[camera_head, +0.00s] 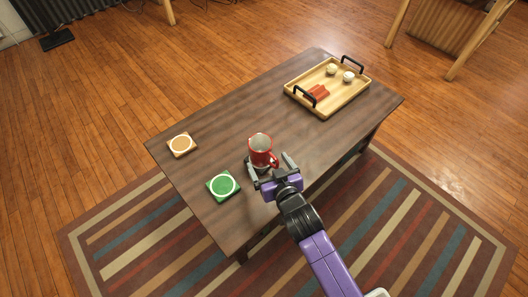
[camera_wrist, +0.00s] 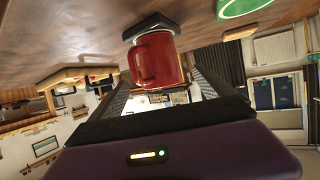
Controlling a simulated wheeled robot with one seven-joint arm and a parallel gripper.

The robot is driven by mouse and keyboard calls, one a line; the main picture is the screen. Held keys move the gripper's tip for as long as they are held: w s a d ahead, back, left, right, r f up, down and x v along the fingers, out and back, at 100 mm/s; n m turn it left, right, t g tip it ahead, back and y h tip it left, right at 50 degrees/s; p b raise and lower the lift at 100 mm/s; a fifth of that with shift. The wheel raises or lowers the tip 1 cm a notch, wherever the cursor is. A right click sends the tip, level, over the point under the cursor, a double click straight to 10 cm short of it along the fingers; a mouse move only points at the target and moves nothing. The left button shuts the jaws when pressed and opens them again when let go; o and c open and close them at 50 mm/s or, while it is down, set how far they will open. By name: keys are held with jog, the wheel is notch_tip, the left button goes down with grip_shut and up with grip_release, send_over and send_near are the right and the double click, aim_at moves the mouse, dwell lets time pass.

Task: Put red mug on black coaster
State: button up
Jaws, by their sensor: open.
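The red mug (camera_head: 260,150) stands upright near the table's front edge, its handle facing my gripper. It also shows in the wrist view (camera_wrist: 158,58), upside down in that picture. The black coaster (camera_wrist: 152,24) is at the mug's base, and the mug appears to rest on it. In the head view the mug and my gripper hide most of the coaster. My gripper (camera_head: 269,163) is open, with one finger on each side of the mug's near side. The wrist view shows gaps between the fingers and the mug, so it is not gripped.
A green coaster (camera_head: 223,186) lies left of the mug, and an orange coaster (camera_head: 181,144) lies farther left. A wooden tray (camera_head: 337,105) with a red item and two pale round items stands at the table's (camera_head: 220,140) far right. The table's middle is clear.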

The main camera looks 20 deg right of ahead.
jog(key=v, duration=0.4)
jog(key=shift+p, duration=0.35)
jog(key=s+f+v, duration=0.1)
jog(key=f+v, duration=0.1)
jog(key=v, duration=0.8)
jog(key=s+f+v, duration=0.1)
jog(key=f+v, duration=0.1)
jog(key=v, duration=0.8)
jog(key=s+d+r+t+y, duration=0.1)
jog(key=s+d+r, duration=0.1)
jog(key=s+r, duration=1)
jog(key=shift+s+d+r+n, duration=0.15)
jog(key=shift+r+n, duration=0.25)
jog(key=shift+r, duration=0.25)
notch_tip(320, 180, up, 19)
jog(key=p, duration=1.8)
jog(key=shift+f+p, duration=0.15)
jog(key=shift+p, duration=0.25)
